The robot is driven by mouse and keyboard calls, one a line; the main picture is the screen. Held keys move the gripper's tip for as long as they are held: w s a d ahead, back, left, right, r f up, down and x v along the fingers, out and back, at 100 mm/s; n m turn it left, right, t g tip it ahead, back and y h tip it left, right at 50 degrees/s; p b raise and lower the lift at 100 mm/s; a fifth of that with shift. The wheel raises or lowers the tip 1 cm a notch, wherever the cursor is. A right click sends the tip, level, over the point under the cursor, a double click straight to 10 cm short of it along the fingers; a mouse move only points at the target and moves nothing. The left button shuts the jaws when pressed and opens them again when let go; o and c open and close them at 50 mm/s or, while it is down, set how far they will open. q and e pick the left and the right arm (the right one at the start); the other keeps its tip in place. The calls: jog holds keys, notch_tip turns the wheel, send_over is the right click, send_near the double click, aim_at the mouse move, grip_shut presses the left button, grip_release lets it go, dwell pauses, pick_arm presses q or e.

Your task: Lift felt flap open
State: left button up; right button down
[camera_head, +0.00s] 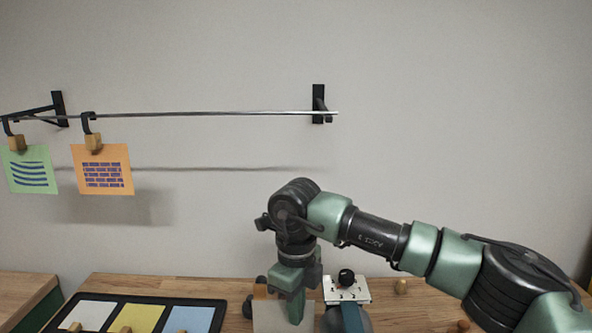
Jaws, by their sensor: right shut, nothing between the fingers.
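My right gripper (295,308) reaches in from the right and points down at the table, shut and empty. My left gripper is out of view.
A white block (350,288) with a black knob stands right of the gripper. Above, a metal rail (220,113) holds a green card (30,172) and an orange card (103,170) by clips.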

notch_tip(320, 180, up, 6)
jog(key=s+p, duration=0.2)
dwell(0.7)
